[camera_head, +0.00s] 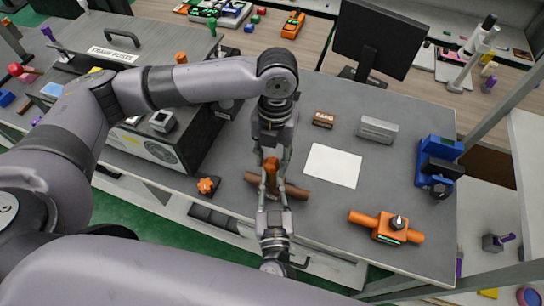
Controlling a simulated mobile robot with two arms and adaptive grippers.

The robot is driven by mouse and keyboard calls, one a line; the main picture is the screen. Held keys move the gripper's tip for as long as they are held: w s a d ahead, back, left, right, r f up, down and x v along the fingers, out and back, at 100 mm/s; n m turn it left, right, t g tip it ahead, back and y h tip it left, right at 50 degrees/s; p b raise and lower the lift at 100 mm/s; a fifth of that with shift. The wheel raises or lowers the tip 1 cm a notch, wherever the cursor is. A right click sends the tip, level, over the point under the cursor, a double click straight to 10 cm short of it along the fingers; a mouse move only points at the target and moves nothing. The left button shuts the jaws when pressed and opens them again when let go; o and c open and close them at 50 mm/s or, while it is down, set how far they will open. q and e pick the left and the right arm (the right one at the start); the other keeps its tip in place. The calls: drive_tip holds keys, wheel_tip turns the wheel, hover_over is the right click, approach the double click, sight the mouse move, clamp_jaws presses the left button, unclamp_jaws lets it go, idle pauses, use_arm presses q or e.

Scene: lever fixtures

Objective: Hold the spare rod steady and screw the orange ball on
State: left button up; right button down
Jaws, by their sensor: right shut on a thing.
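An upright orange-brown rod (271,173), which seems to be the spare rod, stands over a brown bar (294,190) lying on the grey table. My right gripper (272,190) reaches up from the bottom of the picture and is shut on the rod. My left gripper (272,158) comes down from above, with its fingers close around the rod's top end. I cannot tell whether it grips anything. The orange ball is not clearly distinguishable; the rod's top is partly hidden between the fingers.
An orange star-shaped knob (206,186) is left of the bar. An orange fixture with a black knob (390,228) and a blue fixture (436,168) stand to the right. A white sheet (333,166), brown block (324,119) and grey box (378,130) lie behind. A dark monitor (378,38) stands at the back.

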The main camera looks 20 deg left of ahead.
use_arm(q)
drive_tip(key=o, duration=0.4)
drive_tip(key=shift+r, duration=1.5)
